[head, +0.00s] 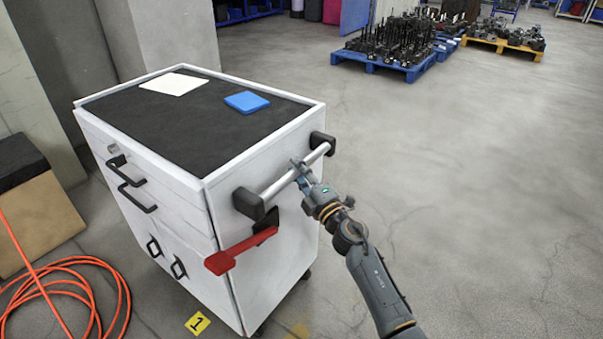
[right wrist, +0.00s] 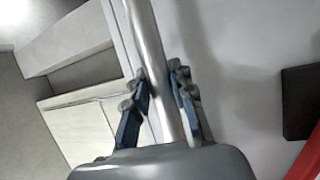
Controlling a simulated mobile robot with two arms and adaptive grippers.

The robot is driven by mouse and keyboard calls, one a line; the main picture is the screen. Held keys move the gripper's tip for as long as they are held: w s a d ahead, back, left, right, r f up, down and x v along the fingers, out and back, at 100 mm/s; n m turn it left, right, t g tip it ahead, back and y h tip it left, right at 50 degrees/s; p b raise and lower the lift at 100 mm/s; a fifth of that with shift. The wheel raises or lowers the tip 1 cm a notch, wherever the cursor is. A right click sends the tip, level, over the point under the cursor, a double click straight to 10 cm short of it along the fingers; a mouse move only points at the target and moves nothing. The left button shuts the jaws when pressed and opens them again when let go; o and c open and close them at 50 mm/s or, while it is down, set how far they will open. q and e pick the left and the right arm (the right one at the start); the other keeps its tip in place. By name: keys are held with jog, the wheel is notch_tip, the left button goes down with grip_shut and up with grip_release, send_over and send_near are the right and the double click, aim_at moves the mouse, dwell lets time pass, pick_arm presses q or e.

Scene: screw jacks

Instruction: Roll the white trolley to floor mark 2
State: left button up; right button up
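The white trolley (head: 270,160) stands upright at left centre in the head view, with a black top mat, dark drawer handles and casters. A silver push bar (head: 294,181) between black brackets crosses its right end. A red lever (head: 240,250) sticks out below the bar. My right gripper (head: 301,172) is at the bar's middle. In the right wrist view its two blue fingers (right wrist: 158,85) lie on either side of the bar (right wrist: 152,45), tips close against it, and look shut on it. My left gripper is out of view. Floor mark 2 does not show.
A yellow floor mark "1" (head: 197,323) lies by the trolley's near corner. An orange hose (head: 70,265) coils at left, beside a wooden box (head: 35,215). Loaded blue (head: 385,65) and yellow (head: 490,45) pallets stand far back. The floor (head: 480,200) at right is clear.

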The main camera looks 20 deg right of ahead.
jog(key=o, duration=0.3)
jog(key=shift+s+d, duration=0.15)
jog(key=shift+o, duration=0.4)
jog(key=shift+s+d, duration=0.1)
jog(key=shift+s, duration=0.05)
jog(key=v, duration=1.2)
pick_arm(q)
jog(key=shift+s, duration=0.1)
